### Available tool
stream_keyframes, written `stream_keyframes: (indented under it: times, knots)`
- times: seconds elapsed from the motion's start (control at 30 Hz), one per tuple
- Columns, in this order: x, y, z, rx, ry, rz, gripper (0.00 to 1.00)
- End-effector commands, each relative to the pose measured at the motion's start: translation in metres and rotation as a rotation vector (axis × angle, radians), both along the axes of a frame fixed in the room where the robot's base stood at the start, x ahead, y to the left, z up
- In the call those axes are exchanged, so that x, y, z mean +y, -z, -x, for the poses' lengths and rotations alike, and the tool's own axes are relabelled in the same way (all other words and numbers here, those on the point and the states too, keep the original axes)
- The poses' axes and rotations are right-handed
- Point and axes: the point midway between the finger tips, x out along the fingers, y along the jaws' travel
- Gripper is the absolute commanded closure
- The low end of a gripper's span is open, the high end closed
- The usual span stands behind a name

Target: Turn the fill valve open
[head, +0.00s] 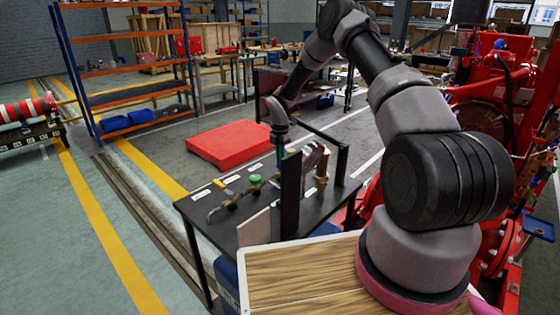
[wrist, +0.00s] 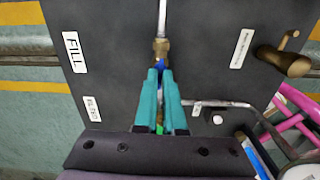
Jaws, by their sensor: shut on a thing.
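My gripper (wrist: 160,78) has teal fingers and is shut on a small blue handle (wrist: 158,66) at a brass valve (wrist: 161,46). A thin metal pipe (wrist: 162,16) runs from this valve toward the top of the wrist view. The label FILL (wrist: 74,52) is on the dark panel to the left of the valve. The fingers hide most of the handle, so its exact angle cannot be told. In the head view, my gripper (head: 280,154) is over the dark bench (head: 190,205), and the valve it holds is not clear there.
A green knob (head: 255,179) and a yellow handle (head: 233,180) sit on the bench's left part. An upright brass piece (head: 321,170) stands at its right. A bent metal tube (wrist: 262,118) passes right of my fingers. A red platform (head: 230,143) lies behind.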

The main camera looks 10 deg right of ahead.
Motion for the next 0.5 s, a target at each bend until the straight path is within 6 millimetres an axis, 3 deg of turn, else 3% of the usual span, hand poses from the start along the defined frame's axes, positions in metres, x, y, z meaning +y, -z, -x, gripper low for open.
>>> stream_keyframes:
  times: [0.27, 0.3, 0.37, 0.5]
  knots:
    - [-0.0017, 0.0002, -0.0005, -0.001, 0.001, 0.002, 1.00]
    - [-0.0017, 0.0002, -0.0005, -0.001, 0.001, 0.002, 0.82]
    - [-0.0016, 0.0002, -0.0005, -0.001, 0.001, 0.002, 0.63]
    - [-0.0009, 0.0001, -0.0004, -0.001, 0.001, 0.001, 0.63]
